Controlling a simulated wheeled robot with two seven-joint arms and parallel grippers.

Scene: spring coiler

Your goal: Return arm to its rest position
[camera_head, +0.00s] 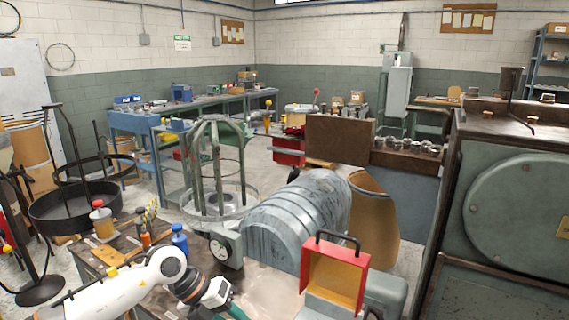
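My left arm (145,282) is white and comes in from the lower left, over the front workbench. Its wrist ends in a black and white housing near the bottom edge. My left gripper (216,292) shows only in part there, with a small green piece beside it. Its fingertips are cut off or too small to make out, so I cannot tell whether it is open or shut or holds anything. My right arm and gripper are not in view.
A red open box with a black handle (335,276) stands right of my wrist. A grey ribbed machine housing (296,222) is behind it. A large green machine (520,210) fills the right.

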